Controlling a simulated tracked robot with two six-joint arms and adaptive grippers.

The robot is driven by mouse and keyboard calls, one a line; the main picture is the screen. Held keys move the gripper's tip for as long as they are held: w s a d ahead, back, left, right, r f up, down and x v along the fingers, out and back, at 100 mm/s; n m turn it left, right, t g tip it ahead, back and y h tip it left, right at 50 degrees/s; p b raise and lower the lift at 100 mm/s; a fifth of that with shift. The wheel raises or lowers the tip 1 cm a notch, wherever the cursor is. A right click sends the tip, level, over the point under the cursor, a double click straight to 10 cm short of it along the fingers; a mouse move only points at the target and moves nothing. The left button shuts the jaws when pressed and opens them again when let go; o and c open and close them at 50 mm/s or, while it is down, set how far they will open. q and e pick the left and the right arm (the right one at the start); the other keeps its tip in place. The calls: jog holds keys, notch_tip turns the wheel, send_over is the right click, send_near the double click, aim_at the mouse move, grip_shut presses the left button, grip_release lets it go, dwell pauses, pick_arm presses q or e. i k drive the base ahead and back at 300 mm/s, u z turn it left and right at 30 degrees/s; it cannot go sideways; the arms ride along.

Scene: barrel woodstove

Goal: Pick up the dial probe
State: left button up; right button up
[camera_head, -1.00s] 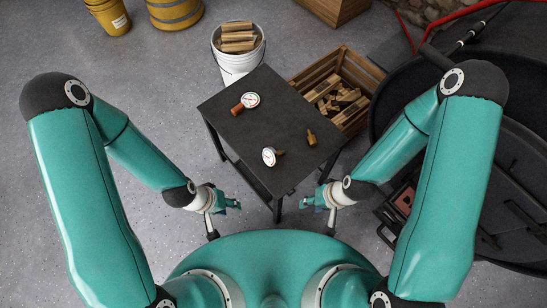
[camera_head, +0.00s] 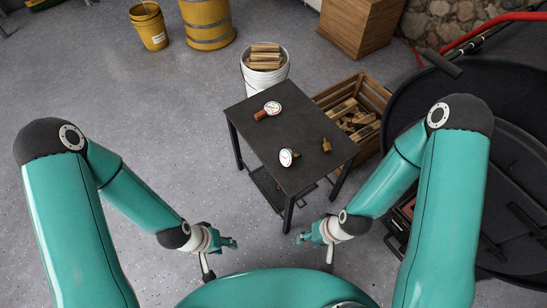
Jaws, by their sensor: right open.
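Two round white-faced dials are on the dark table (camera_head: 291,118). The farther dial (camera_head: 272,108) has a reddish-brown stem pointing left. The nearer dial (camera_head: 287,157) lies close to the table's front left edge with a short stem to its right. I cannot tell for certain which one is the dial probe. A small brass fitting (camera_head: 326,145) stands near the right edge. My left gripper (camera_head: 233,243) is in front of the table, apart from both dials; its jaws are too small to read. My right gripper (camera_head: 301,239) is open and empty, also in front of the table.
A white bucket of split wood (camera_head: 265,76) stands behind the table. A wooden crate of wood pieces (camera_head: 378,97) is at its right. A large black round stove body (camera_head: 480,100) fills the right side. The floor at left is clear.

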aim_at(287, 157)
jog(key=z, duration=1.05)
jog(key=i, duration=0.15)
jog(key=u, duration=2.85)
jog(key=k, duration=1.7)
jog(key=z, duration=0.8)
jog(key=i, duration=1)
jog(key=z, duration=0.05)
